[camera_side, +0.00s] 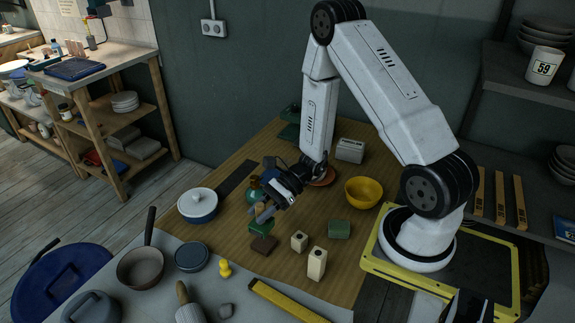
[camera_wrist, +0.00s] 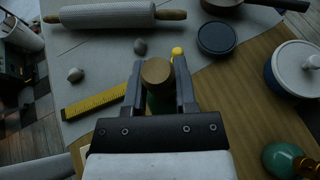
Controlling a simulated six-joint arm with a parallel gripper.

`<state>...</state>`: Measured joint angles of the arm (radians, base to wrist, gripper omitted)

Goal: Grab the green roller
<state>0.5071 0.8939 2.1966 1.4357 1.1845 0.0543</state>
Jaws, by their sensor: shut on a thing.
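The green roller (camera_side: 262,228) stands on end near the middle of the wooden mat (camera_side: 325,275), with its tan wooden end up. In the wrist view its round tan end (camera_wrist: 157,71) shows between the fingers, with a bit of dark green below it. My gripper (camera_side: 259,209) is shut on the roller, with one finger on each side. In the wrist view my gripper (camera_wrist: 160,88) points toward the worktop. The fingers hide part of the roller, and I cannot tell whether its lower end touches the mat.
A dark brown block (camera_side: 264,245) is close by the roller. A green rounded vessel (camera_wrist: 281,158) stands behind it. Cream blocks (camera_side: 317,263), a green block (camera_side: 339,229), a yellow bowl (camera_side: 364,192) and a lidded white pot (camera_side: 198,205) surround it. A yellow ruler (camera_side: 287,301) lies in front.

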